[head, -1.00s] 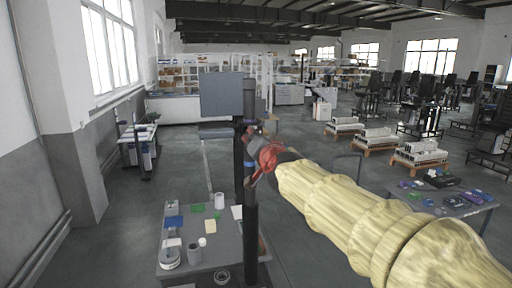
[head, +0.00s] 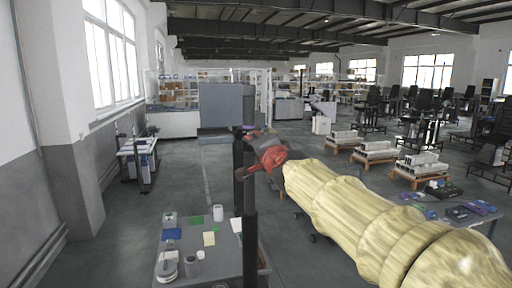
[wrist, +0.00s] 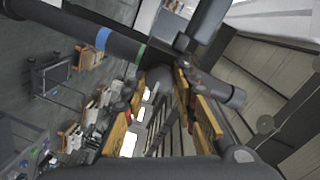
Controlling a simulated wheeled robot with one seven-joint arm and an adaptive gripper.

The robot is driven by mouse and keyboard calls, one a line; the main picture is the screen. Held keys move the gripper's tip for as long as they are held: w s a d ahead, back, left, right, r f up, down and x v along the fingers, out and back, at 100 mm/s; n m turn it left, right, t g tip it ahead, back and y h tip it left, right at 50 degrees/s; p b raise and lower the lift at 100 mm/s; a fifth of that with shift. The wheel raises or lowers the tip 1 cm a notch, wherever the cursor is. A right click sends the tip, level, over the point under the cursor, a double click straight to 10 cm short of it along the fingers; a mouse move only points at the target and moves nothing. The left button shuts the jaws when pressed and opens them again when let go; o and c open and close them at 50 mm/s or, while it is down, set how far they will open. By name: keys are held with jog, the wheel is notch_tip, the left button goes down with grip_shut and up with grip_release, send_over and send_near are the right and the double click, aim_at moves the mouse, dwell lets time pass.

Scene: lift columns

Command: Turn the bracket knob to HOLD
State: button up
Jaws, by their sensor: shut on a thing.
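My gripper (head: 246,172), with red parts, is at the column below that box. In the wrist view my gripper (wrist: 162,85) has its two wood-coloured finger pads on either side of a dark rounded part, which I take as the bracket knob (wrist: 160,77). The gripper is shut on it. The column (wrist: 75,27) crosses the upper left there, with a blue and a green band. The fingers hide much of the knob, and I can read no HOLD mark.
A grey table (head: 225,262) with cups, cards and small parts stands below my gripper. Another table (head: 470,215) with small parts is at the right. Loaded pallets (head: 372,152) stand further back.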

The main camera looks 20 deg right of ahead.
jog(key=shift+r, duration=0.1)
jog(key=o, duration=1.2)
jog(key=shift+s+r, duration=0.2)
jog(key=shift+s, duration=2.8)
jog(key=shift+s+r, duration=0.15)
jog(key=shift+s, duration=2.8)
